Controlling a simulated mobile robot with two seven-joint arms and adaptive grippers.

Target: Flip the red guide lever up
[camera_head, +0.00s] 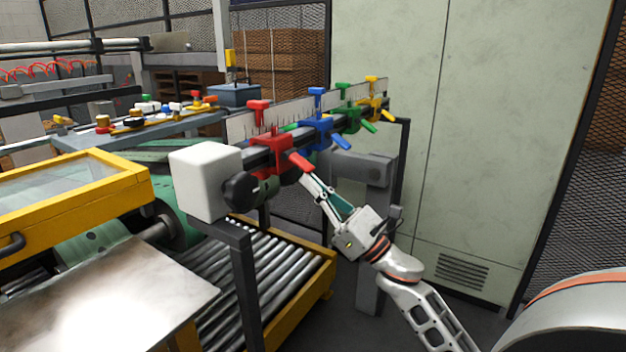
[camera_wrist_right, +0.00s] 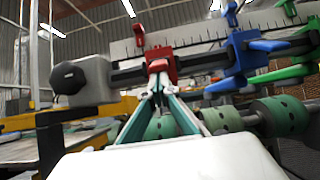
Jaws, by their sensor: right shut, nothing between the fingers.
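The red guide (camera_head: 270,146) sits on a dark rail, nearest the white end block. Its red lever (camera_head: 299,161) sticks out toward me and slopes down to the right. My right gripper (camera_head: 308,181) is shut, with its fingertips just below the lever's end. In the right wrist view, the fingertips (camera_wrist_right: 158,76) meet at the red guide (camera_wrist_right: 159,62), and the lever is seen nearly end-on. I cannot tell whether they touch it. My left gripper is not in view.
Blue (camera_head: 317,131), green (camera_head: 348,118) and yellow (camera_head: 372,106) guides with similar levers stand farther along the rail. The white end block (camera_head: 204,182) with a black knob (camera_head: 240,190) is at left. A roller conveyor (camera_head: 262,268) lies below. A pale cabinet (camera_head: 480,140) stands at right.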

